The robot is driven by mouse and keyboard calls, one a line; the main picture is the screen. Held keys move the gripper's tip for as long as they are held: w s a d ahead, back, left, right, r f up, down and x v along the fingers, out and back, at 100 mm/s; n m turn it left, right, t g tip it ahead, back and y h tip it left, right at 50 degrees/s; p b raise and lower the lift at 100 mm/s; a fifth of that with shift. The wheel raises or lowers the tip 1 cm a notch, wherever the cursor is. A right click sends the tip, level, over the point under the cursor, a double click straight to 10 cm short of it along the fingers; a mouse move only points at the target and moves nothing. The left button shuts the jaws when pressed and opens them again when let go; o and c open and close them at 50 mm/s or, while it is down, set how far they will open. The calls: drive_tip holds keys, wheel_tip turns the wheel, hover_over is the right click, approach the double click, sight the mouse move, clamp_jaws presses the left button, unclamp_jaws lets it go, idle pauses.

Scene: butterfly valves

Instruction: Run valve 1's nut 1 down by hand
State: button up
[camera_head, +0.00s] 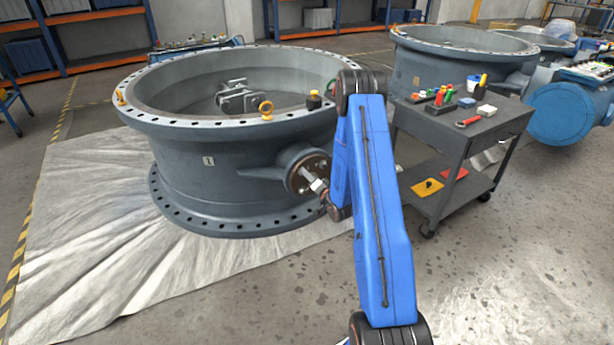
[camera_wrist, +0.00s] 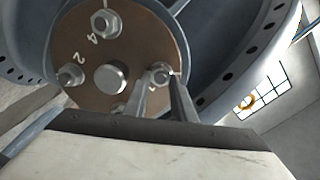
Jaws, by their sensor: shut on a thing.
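Valve 1 (camera_head: 208,190) is a large grey ring body marked "1", lying flat on a pale sheet. On its side boss is a brown round flange (camera_head: 302,170), which also shows in the wrist view (camera_wrist: 95,90). Around a central shaft end (camera_wrist: 110,77) sit several studs with nuts, with the numbers 4 and 2 readable beside two. My gripper (camera_wrist: 161,80) has its fingers shut on the nut at the flange's right, nut 1 (camera_wrist: 158,70). The fingers partly cover this nut and its number. Another nut at the flange's lower edge is mostly hidden.
A dark tool cart (camera_head: 465,130) with tools and small parts stands right of my arm. More valves stand behind it, and a blue cylinder (camera_head: 570,108) is at the far right. The floor (camera_head: 520,260) in front of the cart is clear.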

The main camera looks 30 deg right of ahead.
drive_tip(key=shift+d+f+m, duration=0.1)
drive_tip(key=shift+f+m, duration=0.05)
drive_tip(key=shift+m, duration=1.75)
drive_tip(key=shift+f+m, duration=0.15)
drive_tip(key=shift+m, duration=1.75)
drive_tip(key=shift+s, duration=0.1)
drive_tip(key=o, duration=1.1)
drive_tip(key=shift+c, duration=0.2)
drive_tip(key=s, duration=1.7)
drive_tip(key=shift+s+d, duration=0.15)
drive_tip(key=shift+d, duration=0.1)
